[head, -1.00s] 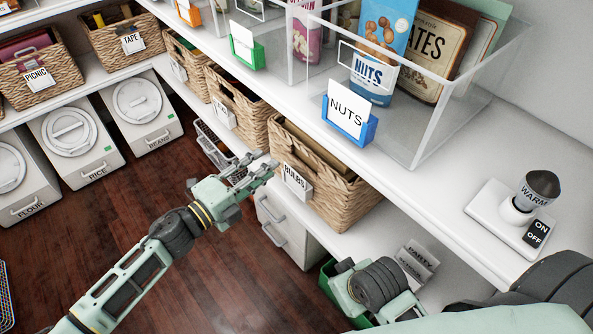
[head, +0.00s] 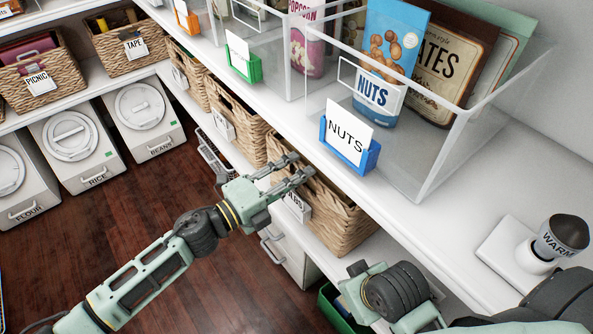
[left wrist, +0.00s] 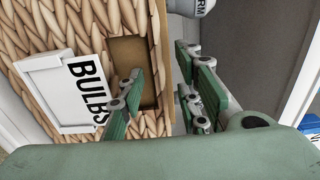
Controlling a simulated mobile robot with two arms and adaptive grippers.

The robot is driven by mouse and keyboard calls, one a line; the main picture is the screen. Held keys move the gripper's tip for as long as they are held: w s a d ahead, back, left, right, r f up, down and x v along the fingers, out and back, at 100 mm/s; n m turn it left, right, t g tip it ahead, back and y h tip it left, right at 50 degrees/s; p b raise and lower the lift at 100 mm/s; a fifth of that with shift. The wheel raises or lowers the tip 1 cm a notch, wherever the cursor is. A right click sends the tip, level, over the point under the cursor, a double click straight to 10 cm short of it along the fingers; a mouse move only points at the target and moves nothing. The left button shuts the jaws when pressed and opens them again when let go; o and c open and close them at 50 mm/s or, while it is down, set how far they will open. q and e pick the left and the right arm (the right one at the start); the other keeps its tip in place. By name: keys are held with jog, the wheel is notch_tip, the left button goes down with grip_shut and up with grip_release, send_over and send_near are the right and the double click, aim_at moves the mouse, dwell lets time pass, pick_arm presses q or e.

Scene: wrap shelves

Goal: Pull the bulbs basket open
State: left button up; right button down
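The bulbs basket (head: 345,228) is a woven basket on the lower shelf, under the nuts bin. Its white BULBS label (head: 297,206) is partly hidden behind my left gripper (head: 301,166), which is at the basket's front rim. In the left wrist view the basket (left wrist: 35,25) shows its label (left wrist: 70,92) and handle opening (left wrist: 130,50). There my left gripper (left wrist: 165,88) is open, one finger over the handle opening, the other beyond the rim. The rim shows between them; contact is unclear. My right gripper (head: 358,285) is low at the right, fingers hidden.
The upper shelf with the clear nuts bin (head: 440,165) overhangs the basket. Another woven basket (head: 240,128) stands to its left. A white drawer unit (head: 290,258) and a green bin (head: 335,312) are below. The wooden floor (head: 130,215) in front is open.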

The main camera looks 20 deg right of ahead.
pick_arm(q)
jog(key=shift+a, duration=0.1)
jog(key=shift+c, duration=0.2)
grip_shut()
pick_arm(e)
jog(key=shift+s, duration=0.1)
pick_arm(q)
jog(key=shift+s, duration=0.1)
